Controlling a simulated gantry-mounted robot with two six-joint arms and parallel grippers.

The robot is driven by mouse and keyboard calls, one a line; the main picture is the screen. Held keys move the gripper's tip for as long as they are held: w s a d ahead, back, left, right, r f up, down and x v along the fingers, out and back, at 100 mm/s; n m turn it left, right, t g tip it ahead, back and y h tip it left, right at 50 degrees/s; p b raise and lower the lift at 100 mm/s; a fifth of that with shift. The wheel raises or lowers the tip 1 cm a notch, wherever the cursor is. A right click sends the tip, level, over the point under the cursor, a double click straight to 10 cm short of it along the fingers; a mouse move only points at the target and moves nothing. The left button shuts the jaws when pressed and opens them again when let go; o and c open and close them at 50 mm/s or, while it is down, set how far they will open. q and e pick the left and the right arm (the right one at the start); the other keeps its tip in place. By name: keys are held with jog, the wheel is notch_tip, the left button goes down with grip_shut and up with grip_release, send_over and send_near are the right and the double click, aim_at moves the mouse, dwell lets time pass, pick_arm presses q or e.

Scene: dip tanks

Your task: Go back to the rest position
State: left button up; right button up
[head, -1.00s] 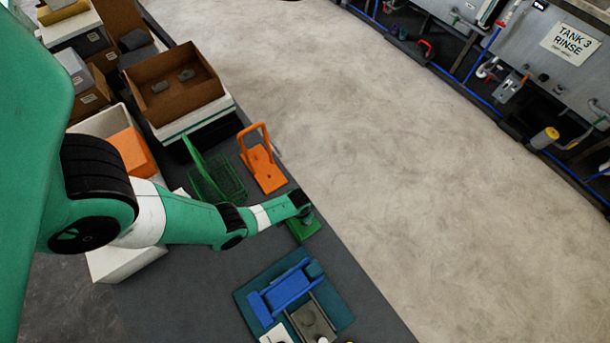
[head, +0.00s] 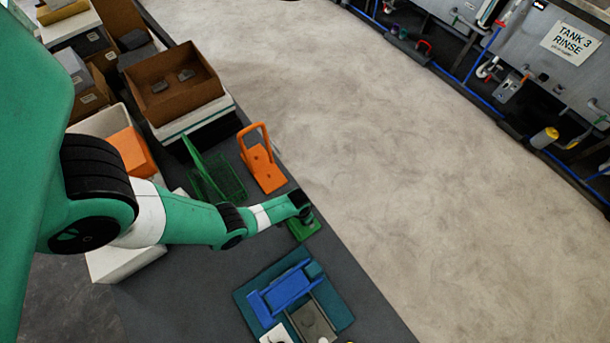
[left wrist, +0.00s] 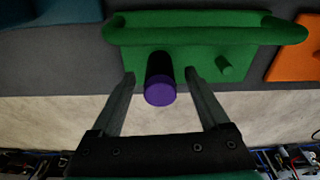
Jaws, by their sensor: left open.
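My left arm reaches over the dark bench (head: 225,290) in the head view. My left gripper (head: 303,208) is beside a small green fixture (head: 303,230) at the bench's edge and partly hides it. In the left wrist view my left gripper (left wrist: 160,76) is open. A dark post with a purple end (left wrist: 160,92) stands out from the green fixture (left wrist: 205,68) and shows between the fingers, with gaps on both sides. A shorter green peg (left wrist: 226,68) is to its right. My right gripper is not in view.
An orange holder (head: 262,168) and a green wire basket (head: 218,180) stand close behind the gripper. A blue fixture (head: 287,290) on a teal plate lies toward the front. A cardboard box (head: 165,100) is at the back left. The floor (head: 370,150) right of the bench is clear.

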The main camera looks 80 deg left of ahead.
pick_arm(q)
jog(key=o, duration=0.3)
jog(key=shift+o, duration=0.2)
